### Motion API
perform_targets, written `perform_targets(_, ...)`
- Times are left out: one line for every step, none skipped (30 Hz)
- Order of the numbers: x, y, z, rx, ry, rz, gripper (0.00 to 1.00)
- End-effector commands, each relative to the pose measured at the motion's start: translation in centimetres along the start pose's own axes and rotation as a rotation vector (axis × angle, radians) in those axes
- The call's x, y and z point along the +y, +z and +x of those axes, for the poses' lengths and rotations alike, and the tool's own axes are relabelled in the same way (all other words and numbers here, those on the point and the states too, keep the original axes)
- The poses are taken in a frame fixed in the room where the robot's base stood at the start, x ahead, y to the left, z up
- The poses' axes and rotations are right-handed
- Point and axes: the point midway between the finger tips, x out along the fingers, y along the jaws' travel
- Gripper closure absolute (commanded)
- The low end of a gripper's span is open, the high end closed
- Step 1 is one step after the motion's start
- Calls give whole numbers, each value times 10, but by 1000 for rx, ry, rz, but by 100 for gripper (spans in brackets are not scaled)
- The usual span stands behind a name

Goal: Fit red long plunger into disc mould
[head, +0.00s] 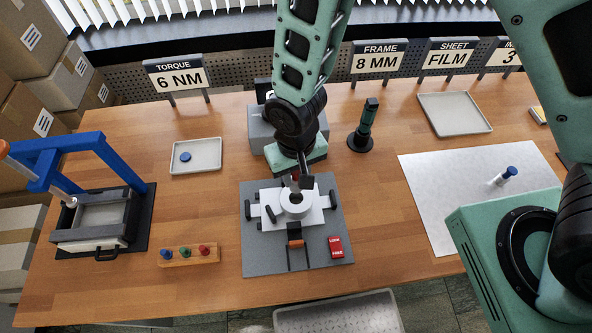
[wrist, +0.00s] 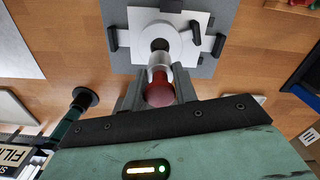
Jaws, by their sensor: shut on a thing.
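My gripper (wrist: 160,92) is shut on the red long plunger, which has a red knob (wrist: 160,90) and a silver shaft (wrist: 159,61). In the wrist view the shaft points at the dark central hole of the white round disc mould (wrist: 178,38). The shaft's end overlaps the near edge of the hole; I cannot tell whether it has entered. In the head view the disc mould (head: 296,208) sits on a white plate with dark clamps, on a grey base. My gripper (head: 298,177) is just above and behind it, hiding most of the plunger.
A red lock/free label (head: 336,247) lies on the grey base (head: 262,262). A wooden rack (head: 174,258) with blue, green and red knobs stands front left, near a blue-framed press (head: 105,150).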

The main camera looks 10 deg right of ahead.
Motion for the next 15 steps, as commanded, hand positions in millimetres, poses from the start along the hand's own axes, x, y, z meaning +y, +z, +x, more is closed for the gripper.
perform_targets(0,0,8,0,0,0,97)
perform_targets(0,0,11,0,0,0,97)
perform_targets(0,0,15,0,0,0,97)
perform_targets(0,0,18,0,0,0,97)
perform_targets(0,0,21,0,0,0,97)
perform_targets(0,0,25,0,0,0,97)
perform_targets(0,0,28,0,0,1,97)
perform_targets(0,0,30,0,0,1,97)
perform_targets(0,0,34,0,0,1,97)
perform_targets(0,0,36,0,1,1,97)
perform_targets(0,0,38,0,1,1,97)
perform_targets(0,0,40,0,1,1,97)
perform_targets(0,0,41,0,1,1,97)
perform_targets(0,0,42,0,0,1,97)
perform_targets(0,0,42,0,0,1,97)
